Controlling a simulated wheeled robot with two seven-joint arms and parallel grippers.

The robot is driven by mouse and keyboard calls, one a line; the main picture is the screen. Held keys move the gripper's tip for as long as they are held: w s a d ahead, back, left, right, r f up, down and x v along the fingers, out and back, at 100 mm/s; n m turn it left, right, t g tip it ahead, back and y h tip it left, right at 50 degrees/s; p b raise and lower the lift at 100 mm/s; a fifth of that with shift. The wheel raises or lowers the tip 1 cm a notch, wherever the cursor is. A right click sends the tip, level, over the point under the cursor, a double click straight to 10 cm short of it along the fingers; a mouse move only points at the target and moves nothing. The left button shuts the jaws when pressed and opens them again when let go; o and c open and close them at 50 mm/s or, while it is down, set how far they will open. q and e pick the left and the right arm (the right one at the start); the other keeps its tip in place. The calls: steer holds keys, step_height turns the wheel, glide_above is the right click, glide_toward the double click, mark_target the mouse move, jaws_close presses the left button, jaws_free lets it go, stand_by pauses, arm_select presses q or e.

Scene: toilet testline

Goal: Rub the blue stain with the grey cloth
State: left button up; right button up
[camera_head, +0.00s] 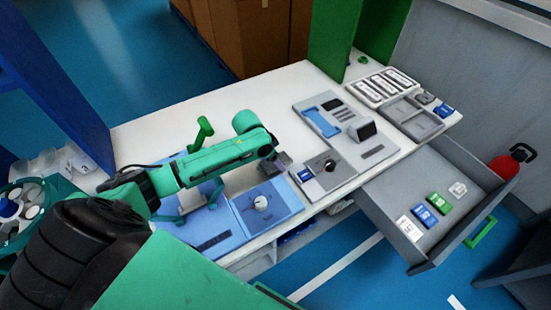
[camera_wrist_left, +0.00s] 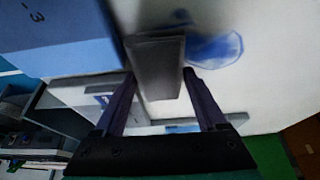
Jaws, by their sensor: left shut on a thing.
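My left gripper (camera_head: 276,160) is at the end of the green arm, low over the white table between the blue panel and the grey panel. In the left wrist view its two dark fingers (camera_wrist_left: 160,74) are shut on the grey cloth (camera_wrist_left: 157,62), a folded block-like piece. The blue stain (camera_wrist_left: 215,48) is a smeared patch on the white surface, directly right of the cloth in that view. Whether the cloth touches the surface I cannot tell. In the head view the stain is not visible, and the cloth is hard to separate from the gripper. My right gripper is not in view.
An open drawer (camera_head: 414,224) holds several small blocks. Cardboard boxes (camera_head: 235,32) stand behind.

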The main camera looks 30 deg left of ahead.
arm_select(q)
steer(key=shift+f+b, duration=0.35)
steer(key=shift+f, duration=0.45)
